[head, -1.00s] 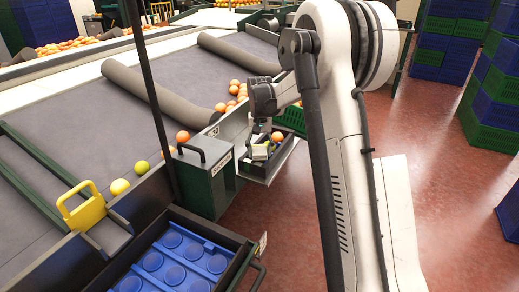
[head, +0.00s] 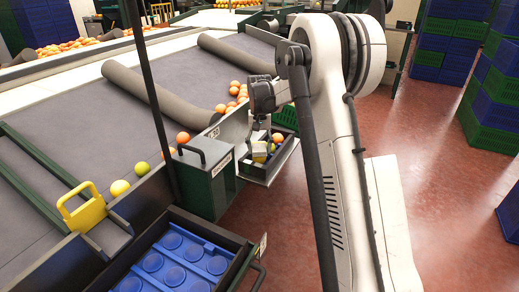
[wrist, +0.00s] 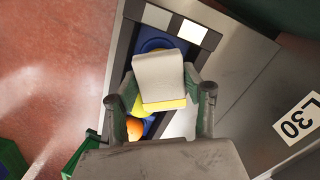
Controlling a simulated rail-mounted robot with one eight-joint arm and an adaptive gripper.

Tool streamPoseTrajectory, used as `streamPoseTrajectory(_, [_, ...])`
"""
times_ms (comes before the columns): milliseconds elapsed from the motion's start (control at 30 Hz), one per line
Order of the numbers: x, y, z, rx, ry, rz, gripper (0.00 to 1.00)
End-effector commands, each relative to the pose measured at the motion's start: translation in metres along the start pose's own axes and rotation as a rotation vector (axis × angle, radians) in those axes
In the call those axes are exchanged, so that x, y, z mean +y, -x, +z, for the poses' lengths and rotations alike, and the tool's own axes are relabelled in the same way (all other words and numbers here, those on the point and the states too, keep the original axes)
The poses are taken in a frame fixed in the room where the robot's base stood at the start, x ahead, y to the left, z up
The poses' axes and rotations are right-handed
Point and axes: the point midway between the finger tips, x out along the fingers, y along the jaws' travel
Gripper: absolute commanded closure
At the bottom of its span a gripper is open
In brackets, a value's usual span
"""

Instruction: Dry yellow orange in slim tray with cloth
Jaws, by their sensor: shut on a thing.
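The slim tray (head: 252,172) juts out beside the conveyor's end; its dark rim also shows in the wrist view (wrist: 122,62). My gripper (wrist: 158,96) is over the tray, shut on a pale grey-white cloth (wrist: 160,76); the cloth also shows in the head view (head: 258,150). Something yellow (wrist: 140,106), apparently the yellow orange, shows just below the cloth and is mostly hidden. I cannot tell whether the cloth touches it. An orange-coloured fruit (wrist: 133,129) lies beside it in the tray, also visible in the head view (head: 277,137).
A dark green box (head: 205,182) with a handle stands left of the tray. Several oranges (head: 234,90) rest on the grey conveyor (head: 150,115). A blue-lined drawer (head: 175,262) is open in front. Crates (head: 490,125) stand at right; the red floor between is clear.

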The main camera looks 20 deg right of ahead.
Motion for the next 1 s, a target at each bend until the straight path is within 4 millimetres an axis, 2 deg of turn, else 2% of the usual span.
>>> streamPoseTrajectory(700, [0.000, -0.001, 0.031, 0.000, 0.000, 0.000, 0.87])
streamPoseTrajectory(1000, [0.000, -0.001, 0.025, 0.000, 0.000, 0.000, 0.87])
